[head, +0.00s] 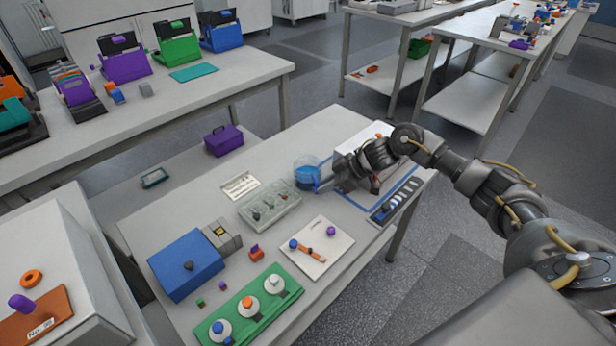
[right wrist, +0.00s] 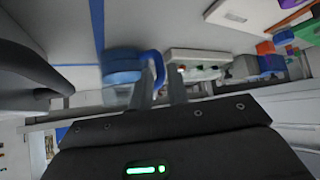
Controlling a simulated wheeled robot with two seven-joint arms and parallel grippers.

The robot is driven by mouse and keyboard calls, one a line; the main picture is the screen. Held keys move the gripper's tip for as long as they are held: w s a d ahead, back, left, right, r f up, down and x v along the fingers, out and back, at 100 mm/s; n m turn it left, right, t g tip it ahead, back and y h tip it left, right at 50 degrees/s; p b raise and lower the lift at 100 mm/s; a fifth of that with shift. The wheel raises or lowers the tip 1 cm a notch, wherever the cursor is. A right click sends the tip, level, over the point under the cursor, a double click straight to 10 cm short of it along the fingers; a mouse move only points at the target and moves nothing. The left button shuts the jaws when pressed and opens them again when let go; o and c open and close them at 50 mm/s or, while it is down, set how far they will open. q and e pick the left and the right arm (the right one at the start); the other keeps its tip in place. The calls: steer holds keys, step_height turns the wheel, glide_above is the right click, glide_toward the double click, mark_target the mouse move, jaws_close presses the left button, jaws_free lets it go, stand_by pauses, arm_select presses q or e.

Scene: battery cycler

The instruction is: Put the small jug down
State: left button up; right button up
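The small jug (head: 307,173) is clear with blue contents and a blue handle. In the head view it appears upright at the back of the near table, beside the clear tray. I cannot tell whether its base touches the table. My right gripper (head: 345,181) comes in from the right at the handle side. In the right wrist view the jug (right wrist: 122,68) shows sideways, and the right gripper's fingers (right wrist: 161,88) are either side of the blue handle, with little gap, and appear shut on it. My left gripper is not in view.
A clear tray with small parts (head: 269,204) stands left of the jug, with a white label card (head: 240,186) behind. A white box-shaped device (head: 352,150) is just right of the jug, partly behind my arm. A white board (head: 318,262) and blue box (head: 186,265) lie nearer.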

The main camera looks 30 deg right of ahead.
mark_target(313, 199)
steer(key=shift+w+a+f, duration=0.1)
steer(key=shift+a+f, duration=0.05)
steer(key=shift+a, duration=0.05)
steer(key=x, duration=0.4)
steer(key=shift+d, duration=0.1)
steer(key=shift+w+a+f, duration=0.2)
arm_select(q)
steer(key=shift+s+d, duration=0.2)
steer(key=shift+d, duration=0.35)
arm_select(e)
steer(key=shift+a+f, duration=0.1)
steer(key=shift+f, duration=0.05)
steer(key=c, duration=0.4)
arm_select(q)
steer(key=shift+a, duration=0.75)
arm_select(e)
steer(key=shift+w, duration=0.1)
jaws_close()
